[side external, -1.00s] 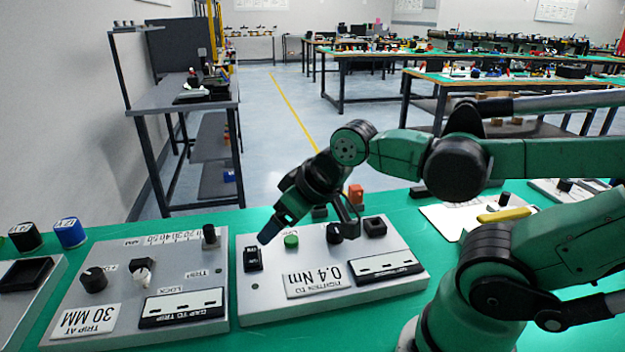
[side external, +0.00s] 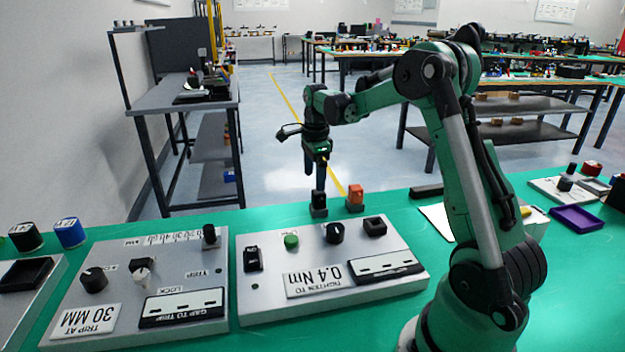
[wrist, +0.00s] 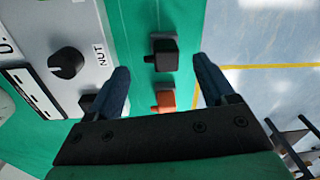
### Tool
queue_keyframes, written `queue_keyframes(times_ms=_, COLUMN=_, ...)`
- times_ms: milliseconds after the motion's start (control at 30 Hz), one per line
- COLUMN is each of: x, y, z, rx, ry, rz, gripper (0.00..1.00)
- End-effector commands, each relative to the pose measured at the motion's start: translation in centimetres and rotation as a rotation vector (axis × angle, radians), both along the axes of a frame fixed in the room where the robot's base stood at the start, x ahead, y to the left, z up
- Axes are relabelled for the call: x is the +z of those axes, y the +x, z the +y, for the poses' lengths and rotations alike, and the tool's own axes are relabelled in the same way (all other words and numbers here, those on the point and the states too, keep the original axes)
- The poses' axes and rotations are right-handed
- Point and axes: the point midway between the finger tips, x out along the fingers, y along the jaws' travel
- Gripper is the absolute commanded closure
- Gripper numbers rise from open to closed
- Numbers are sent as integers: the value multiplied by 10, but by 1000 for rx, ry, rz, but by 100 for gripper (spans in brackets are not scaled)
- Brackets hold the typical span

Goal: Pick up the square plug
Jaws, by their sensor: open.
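Two small plugs stand on the green bench behind the grey panel: a black one (side external: 319,203) and an orange one (side external: 355,198). Both look blocky, and I cannot tell for certain which is the square plug. In the wrist view the black plug (wrist: 162,55) shows between my fingertips and the orange plug (wrist: 166,101) shows closer to the palm. My gripper (side external: 315,178) points down, open and empty, above the black plug and apart from it. It also shows open in the wrist view (wrist: 161,68).
The grey panel (side external: 262,300) with knobs and a 0.4 Nm label lies in front of the plugs. A second panel (side external: 185,336) is at left. The bench's back edge runs close behind the plugs. A purple tray (side external: 577,219) lies at right.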

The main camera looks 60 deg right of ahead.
Motion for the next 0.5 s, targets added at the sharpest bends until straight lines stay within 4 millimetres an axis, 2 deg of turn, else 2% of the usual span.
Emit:
queue_keyframes(times_ms=33, x=-6, y=-1, z=-8, rx=-60, ry=10, rz=13, gripper=24)
queue_keyframes(times_ms=133, x=-13, y=-2, z=-15, rx=-131, ry=20, rz=27, gripper=24)
queue_keyframes(times_ms=500, x=-59, y=-2, z=-16, rx=-145, ry=22, rz=29, gripper=24)
